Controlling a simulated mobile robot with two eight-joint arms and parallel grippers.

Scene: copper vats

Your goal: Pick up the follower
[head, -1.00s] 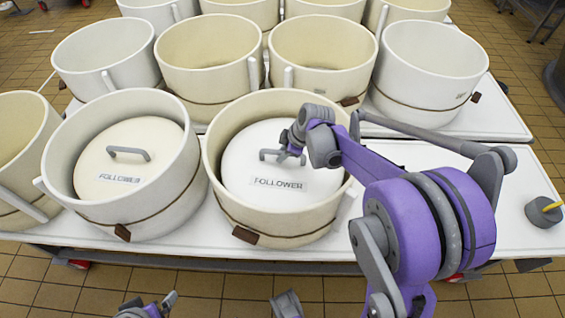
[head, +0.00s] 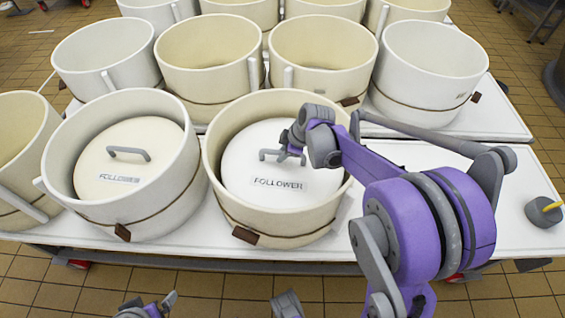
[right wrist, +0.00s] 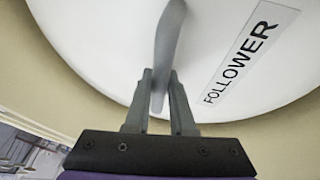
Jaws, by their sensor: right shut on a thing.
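A round white follower (head: 262,188) with a black "FOLLOWER" label and a grey bar handle lies inside a cream mould (head: 262,222) at the front centre of the table. My right gripper (head: 291,157) is at the right part of its handle. In the right wrist view the fingers of the right gripper (right wrist: 160,100) are shut on the handle (right wrist: 165,50). A second follower (head: 120,172) lies in the mould (head: 172,208) to the left. My left gripper (head: 160,305) shows only partly at the bottom edge; its jaws are unclear.
Several empty cream moulds (head: 322,80) stand behind on white tables. A grey cylinder with a yellow stick (head: 543,212) sits at the right end of the front table (head: 400,155). The mould wall rises around the follower, close to my right arm.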

